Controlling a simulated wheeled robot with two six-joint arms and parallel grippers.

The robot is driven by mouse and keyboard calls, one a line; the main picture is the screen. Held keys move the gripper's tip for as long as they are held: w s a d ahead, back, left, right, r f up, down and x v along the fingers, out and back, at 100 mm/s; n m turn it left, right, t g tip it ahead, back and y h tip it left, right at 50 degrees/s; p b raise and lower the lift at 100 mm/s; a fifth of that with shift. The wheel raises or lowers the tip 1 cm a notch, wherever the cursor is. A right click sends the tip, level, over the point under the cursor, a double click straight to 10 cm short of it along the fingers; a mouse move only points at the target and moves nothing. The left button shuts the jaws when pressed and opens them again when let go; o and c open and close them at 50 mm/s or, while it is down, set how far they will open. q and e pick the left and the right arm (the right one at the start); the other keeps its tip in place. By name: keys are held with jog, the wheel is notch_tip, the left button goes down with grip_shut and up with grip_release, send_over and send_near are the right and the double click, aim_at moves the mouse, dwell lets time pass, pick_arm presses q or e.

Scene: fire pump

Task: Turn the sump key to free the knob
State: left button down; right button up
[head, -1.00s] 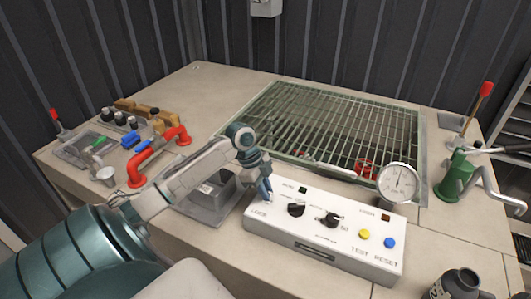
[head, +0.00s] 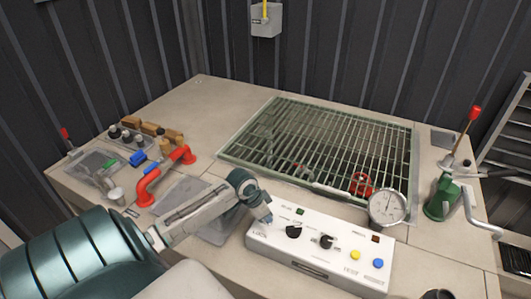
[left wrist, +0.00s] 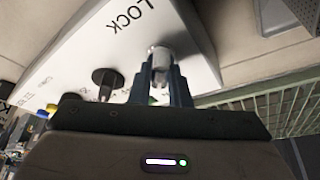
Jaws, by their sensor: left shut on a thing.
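The white control box (head: 320,262) stands at the front of the bench. My left gripper (head: 267,218) is at its left end and hides the key in the head view. In the left wrist view my left gripper (left wrist: 160,84) is shut on a small light grey key (left wrist: 160,56), beside the word LOCK on the white panel (left wrist: 110,45). Two black knobs, a left one (head: 293,231) and a right one (head: 326,241), sit on the box right of the gripper. One black knob (left wrist: 105,78) also shows in the left wrist view. My right gripper is not in view.
A yellow button (head: 355,254) and a blue button (head: 378,263) are on the box's right. A gauge (head: 388,207) stands behind it, by the grating (head: 300,150). A red pipe (head: 160,178) is at the left, a green hand pump (head: 442,197) at the right.

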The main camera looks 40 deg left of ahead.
pick_arm(q)
jog(key=shift+d+r+n+y+p, duration=0.1)
jog(key=shift+r+n+y+p, duration=0.2)
jog(key=shift+n+p, duration=0.55)
jog(key=shift+f+n+y+p, duration=0.15)
jog(key=shift+n+y+p, duration=0.25)
jog(key=shift+n, duration=0.55)
jog(key=shift+d+f+n+y, duration=0.1)
jog(key=shift+n+y, duration=0.2)
jog(key=shift+n, duration=0.5)
jog(key=shift+n+y, duration=0.5)
jog(key=shift+n, duration=0.7)
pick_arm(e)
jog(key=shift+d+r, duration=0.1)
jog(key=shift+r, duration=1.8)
pick_arm(q)
jog(key=c, duration=1.4)
grip_release()
jog(key=shift+o, duration=0.2)
